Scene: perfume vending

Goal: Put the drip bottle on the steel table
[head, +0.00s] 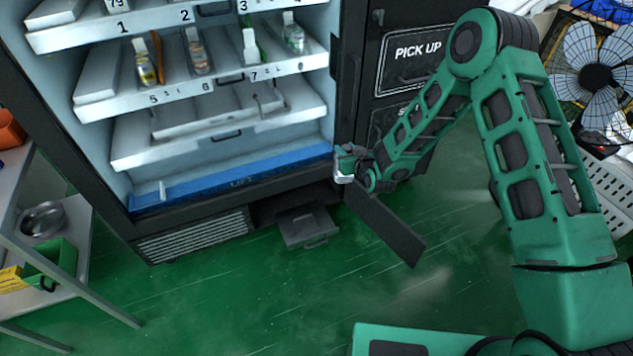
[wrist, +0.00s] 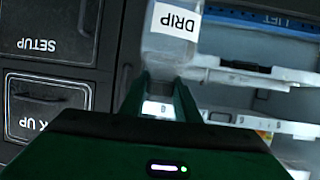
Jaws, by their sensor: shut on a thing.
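My gripper (head: 352,163) is at the lower right edge of the vending machine's open front. It is shut on the drip bottle (head: 343,179), which looks small and pale there and is partly hidden by the fingers. In the wrist view the bottle (wrist: 163,50) is translucent, with a white DRIP label, between the green fingers of my gripper (wrist: 165,92). A grey metal table (head: 76,218), which looks like the steel table, stands at the far left, well apart from my gripper. Its left part is cut off by the picture edge.
The vending machine's numbered shelves (head: 205,90) hold several small bottles. A dark panel (head: 385,225) juts out below my gripper. A metal bowl (head: 43,219) and a green bin (head: 62,262) are on the table's lower shelf. The green floor (head: 215,300) between is clear.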

